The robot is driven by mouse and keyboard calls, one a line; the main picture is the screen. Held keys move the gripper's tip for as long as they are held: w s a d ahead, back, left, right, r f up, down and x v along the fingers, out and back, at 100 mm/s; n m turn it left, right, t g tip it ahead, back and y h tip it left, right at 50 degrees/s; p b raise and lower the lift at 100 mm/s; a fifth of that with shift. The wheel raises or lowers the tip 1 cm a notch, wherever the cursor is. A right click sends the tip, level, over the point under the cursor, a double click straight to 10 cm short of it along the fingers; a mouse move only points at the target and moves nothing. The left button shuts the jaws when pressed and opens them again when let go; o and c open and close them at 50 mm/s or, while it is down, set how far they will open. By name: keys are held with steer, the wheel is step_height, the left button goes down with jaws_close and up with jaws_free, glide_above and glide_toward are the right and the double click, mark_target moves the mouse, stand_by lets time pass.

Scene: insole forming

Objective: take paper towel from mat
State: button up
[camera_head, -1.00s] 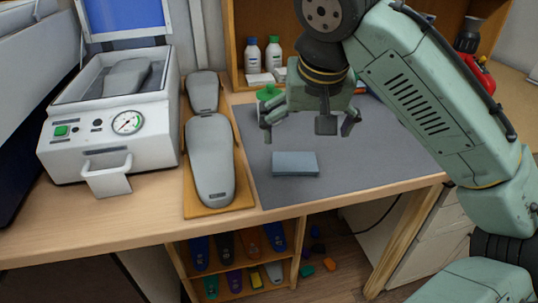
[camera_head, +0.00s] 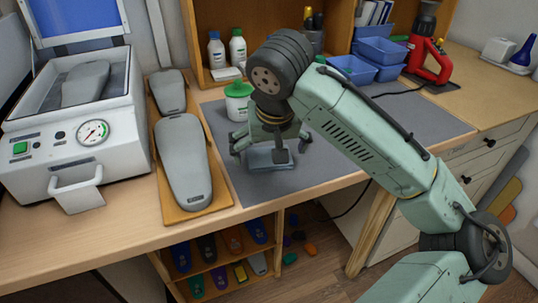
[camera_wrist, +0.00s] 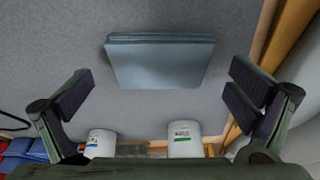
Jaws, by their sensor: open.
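The paper towel (camera_head: 270,159) is a folded blue-grey pad lying flat on the dark grey mat (camera_head: 230,178). In the wrist view the paper towel (camera_wrist: 160,62) lies whole and uncovered, ahead of the fingertips. My gripper (camera_head: 271,148) is over it, pointing down, with fingers spread to either side; its middle part partly hides the towel in the head view. In the wrist view my gripper (camera_wrist: 162,88) is open with nothing between its fingers. I cannot tell the exact height gap.
A white jar with a green lid (camera_head: 238,102) stands just behind my gripper. To the left is a wooden board (camera_head: 200,211) with grey insole forms, then a white press (camera_head: 75,135). Blue bins (camera_head: 353,69) stand at the back right. The mat's right part is clear.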

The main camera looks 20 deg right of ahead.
steer(key=shift+w+f, duration=0.15)
steer(key=shift+f, duration=0.35)
steer(key=c, duration=0.8)
steer(key=shift+r, duration=0.2)
